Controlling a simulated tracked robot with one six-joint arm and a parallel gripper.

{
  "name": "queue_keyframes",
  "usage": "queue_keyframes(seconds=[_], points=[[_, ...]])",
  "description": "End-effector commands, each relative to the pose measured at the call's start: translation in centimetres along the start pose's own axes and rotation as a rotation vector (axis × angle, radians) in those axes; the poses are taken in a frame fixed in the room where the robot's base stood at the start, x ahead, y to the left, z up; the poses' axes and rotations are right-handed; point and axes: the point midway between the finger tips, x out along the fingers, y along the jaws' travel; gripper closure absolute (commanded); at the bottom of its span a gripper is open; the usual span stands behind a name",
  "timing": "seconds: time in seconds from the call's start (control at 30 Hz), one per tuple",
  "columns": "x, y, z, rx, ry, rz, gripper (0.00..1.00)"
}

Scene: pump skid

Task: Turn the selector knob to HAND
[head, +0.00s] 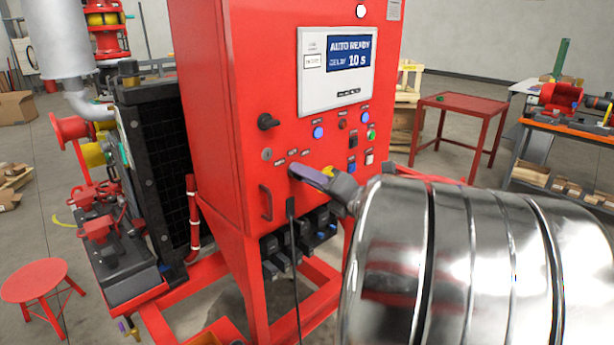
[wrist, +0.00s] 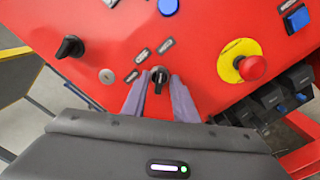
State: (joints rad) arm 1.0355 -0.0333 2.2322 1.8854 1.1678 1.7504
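The selector knob (wrist: 159,76) is a small black knob on the red cabinet front, under three small label plates (wrist: 142,56) whose text I cannot read. In the wrist view its pointer runs roughly up and down in the picture. My gripper (wrist: 158,84) is open, with one grey-purple finger on each side of the knob and a gap visible around it. In the head view my gripper (head: 298,172) reaches the cabinet front from the right, just below the label plates (head: 293,152), and its fingers hide most or all of the knob.
A red mushroom button on a yellow ring (wrist: 240,62) sits close right of my fingers. A larger black rotary handle (head: 268,121) and a round key lock (head: 267,154) are to the left. The display (head: 337,68) is above. A dark cable (head: 294,260) hangs below.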

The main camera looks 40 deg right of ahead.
Motion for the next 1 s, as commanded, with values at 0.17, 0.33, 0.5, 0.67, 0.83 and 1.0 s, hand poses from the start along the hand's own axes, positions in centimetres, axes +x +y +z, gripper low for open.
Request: queue_keyframes(seconds=[0.17, 0.33, 0.5, 0.67, 0.83, 1.0], points=[[-0.01, 0.01, -0.01, 0.000, 0.000, 0.000, 0.87], [-0.02, -0.03, -0.02, 0.001, 0.000, -0.001, 0.99], [-0.03, -0.06, -0.03, -0.001, 0.000, -0.001, 1.00], [-0.03, -0.08, -0.03, -0.016, 0.000, -0.002, 1.00], [-0.04, -0.11, -0.04, -0.068, 0.000, -0.003, 1.00], [-0.05, -0.13, -0.04, -0.160, 0.000, -0.003, 1.00]])
